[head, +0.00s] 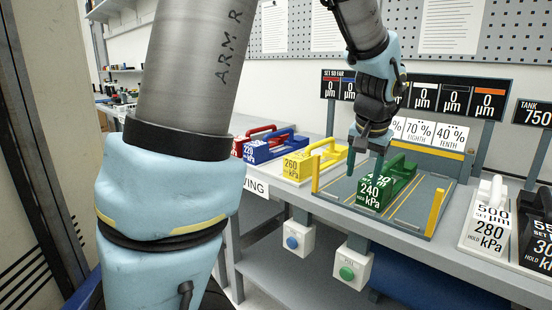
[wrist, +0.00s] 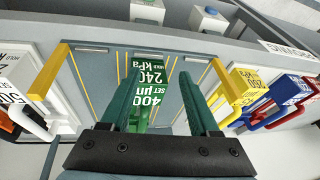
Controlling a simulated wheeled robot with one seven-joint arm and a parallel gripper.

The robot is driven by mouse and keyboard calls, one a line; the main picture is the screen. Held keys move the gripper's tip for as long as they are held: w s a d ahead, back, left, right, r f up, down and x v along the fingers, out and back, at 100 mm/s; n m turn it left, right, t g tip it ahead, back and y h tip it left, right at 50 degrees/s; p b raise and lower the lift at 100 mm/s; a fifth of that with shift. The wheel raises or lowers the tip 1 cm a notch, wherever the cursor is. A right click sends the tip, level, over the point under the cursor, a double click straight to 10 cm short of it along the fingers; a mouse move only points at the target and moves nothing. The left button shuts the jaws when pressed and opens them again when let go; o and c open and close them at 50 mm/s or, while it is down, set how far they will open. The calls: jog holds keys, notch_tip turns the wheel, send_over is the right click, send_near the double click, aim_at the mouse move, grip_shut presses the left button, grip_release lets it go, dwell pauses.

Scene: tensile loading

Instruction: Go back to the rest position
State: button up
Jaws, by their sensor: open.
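My gripper (head: 366,158) points down above the grey loading bay (head: 335,190). In the wrist view its two green fingers (wrist: 158,85) are spread apart, with the green block (wrist: 148,90) seen between and beyond them. The green block marked 240 kPa (head: 371,194) rests on the bay, its handle extending back to the right. Whether a finger touches the block or its handle cannot be told. My arm reaches in from the top of the head view.
Yellow posts (head: 436,212) flank the bay. Red, blue (head: 258,151) and yellow (head: 297,166) blocks stand left; white (head: 490,220) and black (head: 537,245) blocks stand right. A display board (head: 455,99) rises behind. Blue (head: 292,242) and green (head: 347,273) buttons hang at the front.

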jog(key=s+a+f+n+p, duration=0.1)
jog(key=s+a+f+n, duration=0.1)
jog(key=a, duration=0.7)
jog(key=s+a+f+n+g+p, duration=0.1)
jog(key=s+a+f+n, duration=0.1)
jog(key=a, duration=0.7)
jog(key=s+a+f+n+g+p, duration=0.1)
jog(key=s+a, duration=0.3)
jog(key=a, duration=0.5)
jog(key=shift+s+f+n+y, duration=0.2)
jog(key=shift+f+n+y, duration=0.2)
jog(key=shift+f+n, duration=0.25)
